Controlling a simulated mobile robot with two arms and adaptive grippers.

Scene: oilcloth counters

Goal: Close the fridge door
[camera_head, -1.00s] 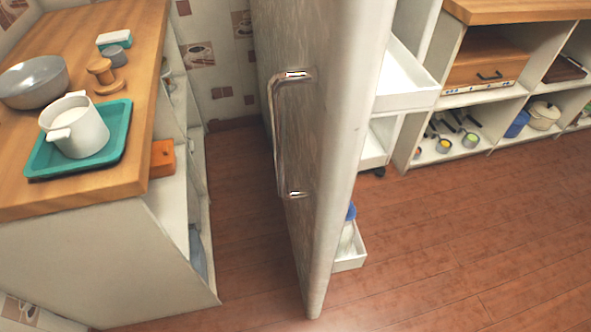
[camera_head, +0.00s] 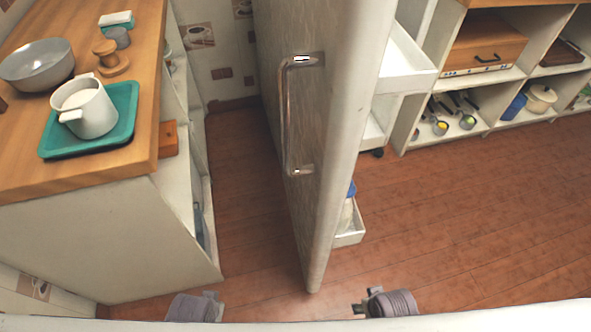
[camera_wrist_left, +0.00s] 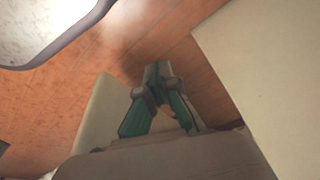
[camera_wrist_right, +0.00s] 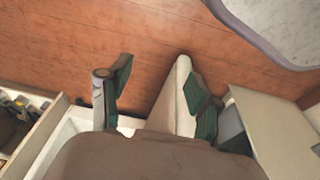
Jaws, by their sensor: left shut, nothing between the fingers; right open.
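The fridge door (camera_head: 335,130) stands open, nearly edge-on in the middle of the head view. Its vertical metal handle (camera_head: 287,115) is on the left face, and white door shelves (camera_head: 405,65) are on the right. Only grey parts of my arms show at the bottom of the head view. In the left wrist view my left gripper (camera_wrist_left: 157,68) is shut and empty, with a pale panel, seemingly the door (camera_wrist_left: 98,112), behind it. In the right wrist view my right gripper (camera_wrist_right: 158,72) is open; the door's edge (camera_wrist_right: 172,95) appears between its fingers, but contact cannot be told.
A wooden counter (camera_head: 135,160) at left bears a grey bowl (camera_head: 38,68) and a teal tray (camera_head: 125,130) with a white pot (camera_head: 95,112). Open shelving (camera_head: 480,130) stands at the back right. The red floor (camera_head: 460,230) right of the door is clear.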

